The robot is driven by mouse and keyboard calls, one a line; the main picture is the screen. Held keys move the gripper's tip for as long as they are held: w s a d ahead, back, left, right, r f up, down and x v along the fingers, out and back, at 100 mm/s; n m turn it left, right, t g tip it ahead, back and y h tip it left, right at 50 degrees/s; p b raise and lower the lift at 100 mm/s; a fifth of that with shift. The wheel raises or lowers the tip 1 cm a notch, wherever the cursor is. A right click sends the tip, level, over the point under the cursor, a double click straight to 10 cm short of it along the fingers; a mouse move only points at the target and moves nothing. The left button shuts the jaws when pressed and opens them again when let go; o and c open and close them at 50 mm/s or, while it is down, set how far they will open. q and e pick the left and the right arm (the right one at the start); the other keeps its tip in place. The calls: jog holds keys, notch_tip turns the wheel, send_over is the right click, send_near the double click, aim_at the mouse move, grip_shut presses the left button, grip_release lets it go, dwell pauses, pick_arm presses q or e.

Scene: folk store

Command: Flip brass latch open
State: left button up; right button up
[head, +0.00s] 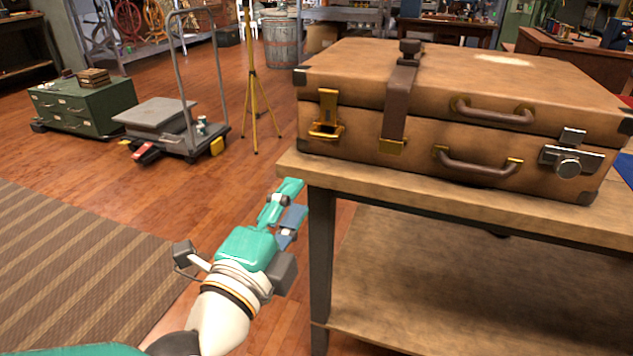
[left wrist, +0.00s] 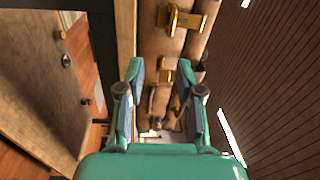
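A brown leather suitcase (head: 340,160) lies closed on a wooden table. Its brass latch (head: 326,118) is on the front face near the left corner, with an upright plate and a lower part sticking out. The brass latch also shows at the top of the left wrist view (left wrist: 186,20). My left gripper (head: 291,202) is in front of the table's left corner, lower than the latch and apart from it. Its two fingers are spread with nothing held, as the left wrist view (left wrist: 160,76) shows. My right gripper is in neither view.
A dark strap (head: 400,105) with a brass end, two handles and a silver clasp (head: 567,160) are on the suitcase. The table edge (head: 450,212) juts out below it.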

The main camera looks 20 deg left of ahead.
pick_arm(q)
jog(key=s+a+t+b, duration=0.1)
jog(key=s, duration=0.1)
jog(key=p, duration=1.3)
send_near(319, 137)
jog(key=shift+m+y, duration=0.3)
jog(key=shift+y, duration=0.1)
jog(key=w, duration=0.2)
jog(key=w+r, duration=0.1)
jog(key=w, duration=0.1)
jog(key=shift+w+d, duration=0.2)
jog(key=shift+w, duration=0.05)
jog(key=w, duration=0.5)
jog(key=shift+d+r, duration=0.1)
jog(key=shift+w+r, duration=0.15)
jog(key=shift+w, duration=0.35)
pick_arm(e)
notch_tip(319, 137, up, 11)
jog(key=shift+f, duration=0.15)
pick_arm(q)
grip_shut()
